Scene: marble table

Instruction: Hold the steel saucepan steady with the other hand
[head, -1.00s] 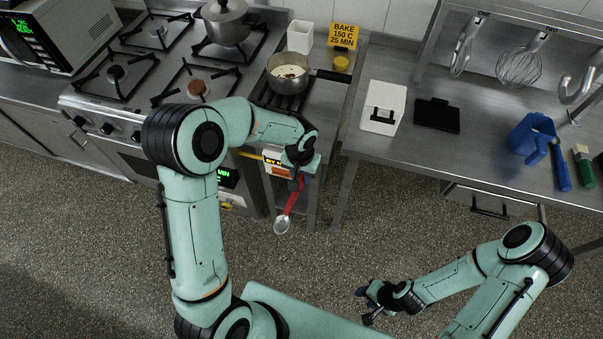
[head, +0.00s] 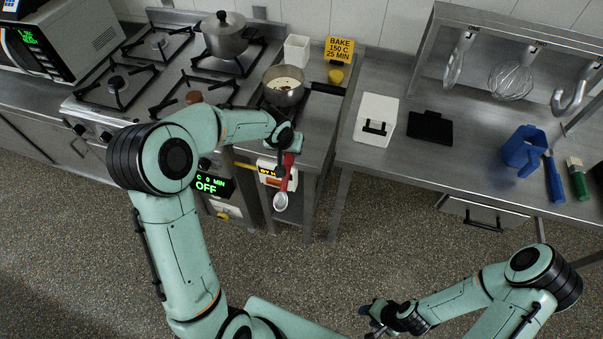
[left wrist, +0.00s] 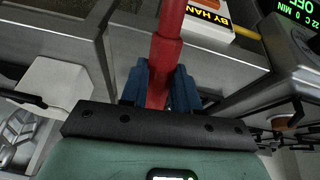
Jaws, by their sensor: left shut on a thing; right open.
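The steel saucepan (head: 284,97) stands on the narrow counter or hob right of the stove, its black handle (head: 327,88) pointing right. Pale contents with brown bits show inside. My left gripper (head: 288,158) is in front of the saucepan, nearer the front edge and apart from it. It is shut on the red handle of a spoon (head: 281,201), whose bowl hangs down. In the left wrist view, the red handle (left wrist: 163,60) sits between the blue fingers of my left gripper (left wrist: 158,88). My right gripper (head: 376,314) is open, low over the floor, far from the saucepan.
A lidded pot (head: 225,36) stands on the stove. Behind the saucepan are a white container (head: 297,50) and a yellow sign (head: 339,49). The right table holds a white box (head: 376,118), a black pad (head: 430,127) and a blue jug (head: 524,150). Hooks and a whisk (head: 511,83) hang above.

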